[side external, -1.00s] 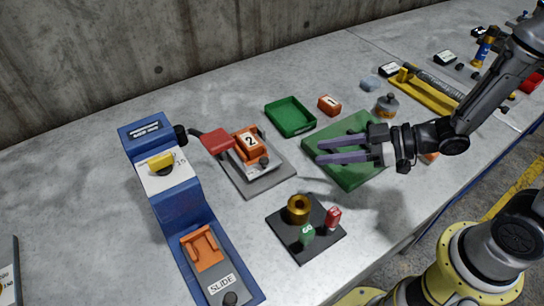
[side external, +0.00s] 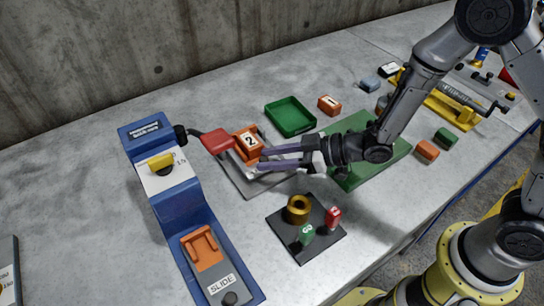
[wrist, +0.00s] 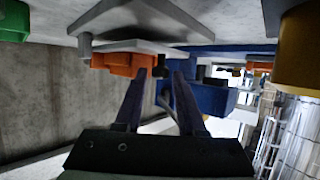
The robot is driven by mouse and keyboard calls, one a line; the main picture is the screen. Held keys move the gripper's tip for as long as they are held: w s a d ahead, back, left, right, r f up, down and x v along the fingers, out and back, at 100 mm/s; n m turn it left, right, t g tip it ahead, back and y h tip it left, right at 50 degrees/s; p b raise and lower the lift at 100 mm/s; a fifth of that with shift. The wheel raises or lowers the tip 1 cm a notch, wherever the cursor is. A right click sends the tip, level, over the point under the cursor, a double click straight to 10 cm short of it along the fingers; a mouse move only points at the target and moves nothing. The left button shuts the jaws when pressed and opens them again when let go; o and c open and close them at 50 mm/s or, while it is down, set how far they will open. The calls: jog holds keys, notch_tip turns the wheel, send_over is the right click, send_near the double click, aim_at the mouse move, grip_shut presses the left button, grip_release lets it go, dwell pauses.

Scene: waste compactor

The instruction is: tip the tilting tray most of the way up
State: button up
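What looks like the tilting tray is a small light tray (side external: 264,165) on a grey base plate (side external: 239,184), with a red paddle-like handle (side external: 216,141) at its left. An orange block marked 2 (side external: 248,143) sits on it. My gripper (side external: 261,159) is at the tray's right side, with its two purple fingers apart and pointing left. The fingers overlap part of the tray in the side view; I cannot tell whether they touch it. In the wrist view the open fingers (wrist: 160,76) show empty, close to the orange block (wrist: 124,62).
A blue slide machine (side external: 180,205) stands to the left. A dark plate (side external: 318,246) with a brass ring (side external: 298,208) and small red and green pieces lies in front. A green tray (side external: 290,116) is behind, and a green mat (side external: 352,178) lies under my arm.

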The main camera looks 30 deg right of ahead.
grip_shut()
dwell(1.4)
